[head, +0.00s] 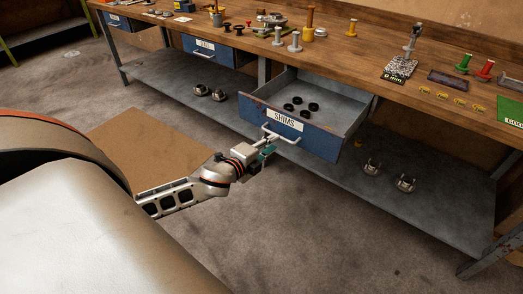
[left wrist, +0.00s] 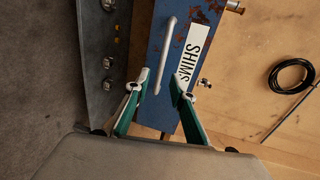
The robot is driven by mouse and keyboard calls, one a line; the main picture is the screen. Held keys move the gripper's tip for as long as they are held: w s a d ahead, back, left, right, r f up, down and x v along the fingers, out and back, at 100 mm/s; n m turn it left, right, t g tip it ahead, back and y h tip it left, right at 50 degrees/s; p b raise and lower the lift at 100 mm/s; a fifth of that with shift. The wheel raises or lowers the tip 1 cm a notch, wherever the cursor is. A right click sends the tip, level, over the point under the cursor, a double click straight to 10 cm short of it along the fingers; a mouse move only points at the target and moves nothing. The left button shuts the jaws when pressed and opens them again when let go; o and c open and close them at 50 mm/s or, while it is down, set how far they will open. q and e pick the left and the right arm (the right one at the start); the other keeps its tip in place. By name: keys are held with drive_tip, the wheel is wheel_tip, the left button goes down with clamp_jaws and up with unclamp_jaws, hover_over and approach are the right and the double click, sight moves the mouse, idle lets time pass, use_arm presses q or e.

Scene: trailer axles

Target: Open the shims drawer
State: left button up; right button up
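The shims drawer (head: 310,138) has a blue, rust-worn front with a white SHIMS label. It stands pulled out from under the wooden bench, its grey inside showing with several black rings (head: 299,104) in it. My left gripper (head: 268,143) is at the drawer's pale bar handle (head: 284,133). In the left wrist view the drawer front (left wrist: 165,40) and handle (left wrist: 166,50) show. There my left gripper's green-sided fingers (left wrist: 159,79) are apart, one on each side of the handle's lower end; contact cannot be told. My right gripper is not in view.
The bench top (head: 340,57) holds pegs, small parts and trays. Other blue drawers (head: 207,49) sit further left. The grey lower shelf (head: 330,182) holds several metal parts. Open floor lies in front, with a brown mat (head: 135,145).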

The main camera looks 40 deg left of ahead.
use_arm(q)
drive_tip(key=shift+v, duration=2.85)
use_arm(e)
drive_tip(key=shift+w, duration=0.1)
use_arm(q)
drive_tip(key=s+d+f+n+g+h+p, duration=0.1)
drive_tip(key=s+d+f+n+g+p, duration=0.1)
drive_tip(key=s+d+f+n, duration=0.5)
drive_tip(key=s+d+f+n+g+h+p, duration=0.1)
drive_tip(key=s+d+f+n, duration=0.5)
drive_tip(key=s+d, duration=0.6)
drive_tip(key=s+f+g+p, duration=0.1)
drive_tip(key=s+f+g, duration=0.1)
drive_tip(key=s, duration=0.1)
drive_tip(key=shift+f+n+h, duration=0.3)
drive_tip(key=shift+n, duration=0.1)
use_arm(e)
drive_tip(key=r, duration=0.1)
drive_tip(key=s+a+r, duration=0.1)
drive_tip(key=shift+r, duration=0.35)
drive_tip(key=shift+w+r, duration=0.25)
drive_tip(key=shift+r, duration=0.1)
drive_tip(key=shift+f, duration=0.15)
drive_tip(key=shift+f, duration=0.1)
